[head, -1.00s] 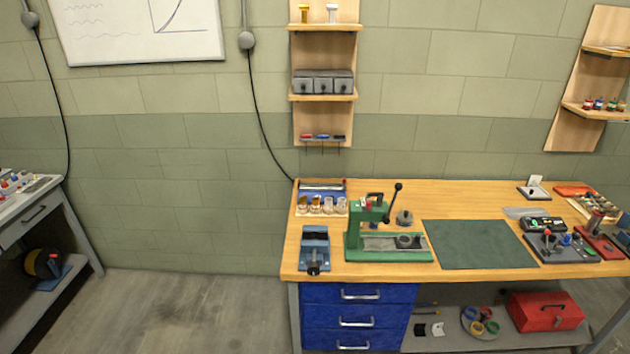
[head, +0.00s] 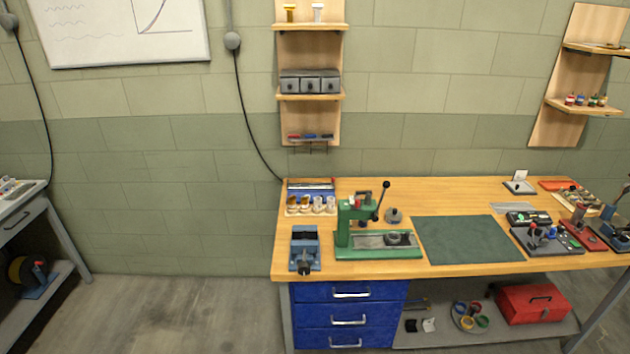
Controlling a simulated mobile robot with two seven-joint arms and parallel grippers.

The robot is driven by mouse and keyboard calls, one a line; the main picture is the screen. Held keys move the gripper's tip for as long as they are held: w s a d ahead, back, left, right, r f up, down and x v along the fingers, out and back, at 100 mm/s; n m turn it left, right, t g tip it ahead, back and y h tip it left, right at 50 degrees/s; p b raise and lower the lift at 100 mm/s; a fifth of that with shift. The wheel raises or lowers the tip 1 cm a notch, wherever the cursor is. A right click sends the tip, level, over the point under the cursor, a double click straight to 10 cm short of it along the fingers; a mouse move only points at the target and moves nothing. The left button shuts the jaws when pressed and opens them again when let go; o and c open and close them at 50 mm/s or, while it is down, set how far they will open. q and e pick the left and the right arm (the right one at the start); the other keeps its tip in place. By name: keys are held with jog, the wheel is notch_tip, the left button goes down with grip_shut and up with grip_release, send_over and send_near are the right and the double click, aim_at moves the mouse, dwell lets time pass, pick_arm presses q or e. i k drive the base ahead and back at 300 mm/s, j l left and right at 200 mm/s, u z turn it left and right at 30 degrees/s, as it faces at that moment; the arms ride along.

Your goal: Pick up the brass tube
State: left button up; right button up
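Several short upright cylinders, brass-coloured and white, stand in a holder (head: 289,212) at the back left of the wooden workbench (head: 460,195). The brass-coloured ones (head: 293,202) are on its left side. A yellow piece (head: 290,12) stands on the top wall shelf, beside a white one (head: 318,12). All are too small to tell which is the brass tube. Neither of my grippers is in view.
A dark green mat (head: 468,240) lies bare mid-bench. Tools crowd the bench's right end. A red toolbox (head: 530,303) sits on the lower shelf.

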aim_at(293, 206)
jog(key=i+j, duration=0.1)
jog(key=i, duration=1.2)
